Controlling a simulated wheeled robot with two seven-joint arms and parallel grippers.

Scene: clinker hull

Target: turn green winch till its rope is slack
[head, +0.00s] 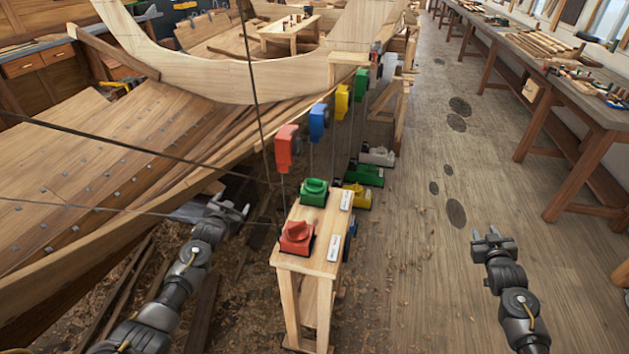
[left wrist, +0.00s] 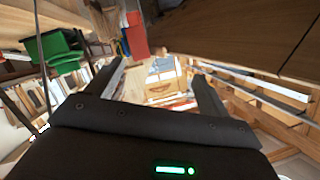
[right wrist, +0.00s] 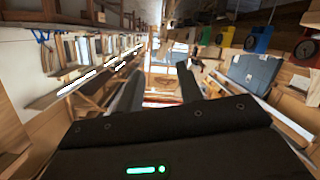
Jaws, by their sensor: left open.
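A green winch (head: 314,192) sits on top of a narrow wooden stand (head: 318,262), behind a red winch (head: 297,235). A thin, straight rope runs up from near the green winch towards a hanging blue block (head: 318,122). A second green unit (head: 365,174) stands lower, behind the stand. My left gripper (head: 237,209) is open and empty, left of the stand and apart from both winches. In the left wrist view, a green object (left wrist: 60,50) and a red one (left wrist: 136,36) lie beyond its fingers. My right gripper (head: 489,240) is open and empty over the floor, well right of the stand.
Red (head: 287,147), yellow (head: 342,101) and green (head: 361,83) blocks hang along the hull (head: 215,84). A yellow unit (head: 357,196) stands behind the stand. Dark ropes cross above my left arm.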

